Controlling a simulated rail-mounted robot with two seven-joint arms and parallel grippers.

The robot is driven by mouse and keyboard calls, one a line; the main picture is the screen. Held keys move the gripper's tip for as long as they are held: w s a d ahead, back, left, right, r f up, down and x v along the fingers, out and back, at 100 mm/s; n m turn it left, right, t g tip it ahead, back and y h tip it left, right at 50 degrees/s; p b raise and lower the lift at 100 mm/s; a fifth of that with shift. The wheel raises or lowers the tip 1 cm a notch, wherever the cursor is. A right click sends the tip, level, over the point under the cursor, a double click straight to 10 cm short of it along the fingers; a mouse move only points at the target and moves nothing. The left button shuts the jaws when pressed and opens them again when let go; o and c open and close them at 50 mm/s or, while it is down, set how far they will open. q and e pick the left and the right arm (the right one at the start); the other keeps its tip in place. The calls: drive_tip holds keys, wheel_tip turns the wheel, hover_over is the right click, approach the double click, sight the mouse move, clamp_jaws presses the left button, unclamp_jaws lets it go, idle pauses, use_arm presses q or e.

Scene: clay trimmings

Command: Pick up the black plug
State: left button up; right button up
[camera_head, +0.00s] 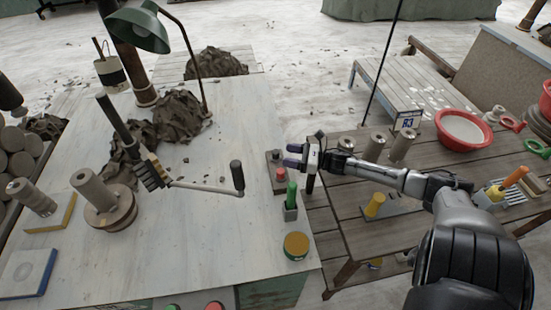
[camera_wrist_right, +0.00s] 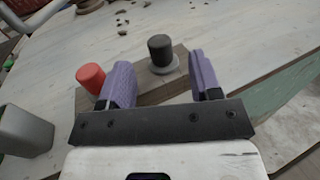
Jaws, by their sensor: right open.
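The black plug (camera_wrist_right: 160,49) stands upright in a pale round collar on a wooden block (camera_wrist_right: 150,88). A red plug (camera_wrist_right: 91,78) stands on the same block. In the head view, the black plug (camera_head: 276,155) is small, at the right side of the pale worktable, with the red plug (camera_head: 281,174) just nearer. My right gripper (camera_head: 290,155) is open and empty, its purple fingers just right of the black plug. In the right wrist view, the plug appears between the open fingers (camera_wrist_right: 160,68), ahead of them; no contact shows. My left gripper is not in view.
A crank handle (camera_head: 238,177) reaches toward the block from the left. A slatted table (camera_head: 345,225) with yellow and metal pieces lies under my right arm.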

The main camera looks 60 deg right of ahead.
sight(276, 151)
drive_tip(key=shift+b+x, duration=0.65)
drive_tip(key=shift+x, duration=2)
drive_tip(key=c, duration=1.1)
